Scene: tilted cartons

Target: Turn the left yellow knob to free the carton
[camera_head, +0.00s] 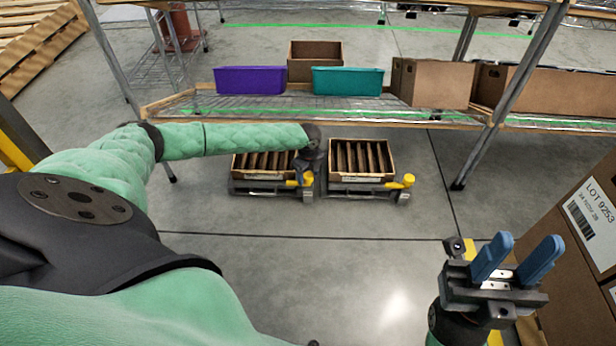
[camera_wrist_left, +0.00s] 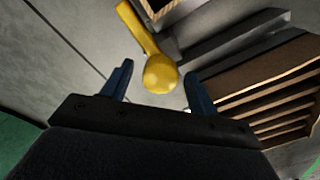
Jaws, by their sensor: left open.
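The left carton (camera_head: 262,165) and the right carton (camera_head: 361,158) are brown, open-topped and slatted with brown contents. Each rests on a low dark stand on the floor. The left yellow knob (camera_head: 293,183) is at the front right corner of the left stand, partly covered by my left gripper (camera_head: 305,172). In the left wrist view the knob's round yellow end (camera_wrist_left: 161,74) shows between the two open blue fingers, with a gap on each side. The right yellow knob (camera_head: 408,180) is beside the right carton. My right gripper (camera_head: 517,258) is open and empty at lower right.
A wire shelf (camera_head: 420,118) behind the stands holds a purple bin (camera_head: 250,80), a teal bin (camera_head: 347,81) and brown boxes. Its metal posts stand on both sides. Labelled cartons (camera_head: 590,215) are stacked at far right. The floor in front of the stands is clear.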

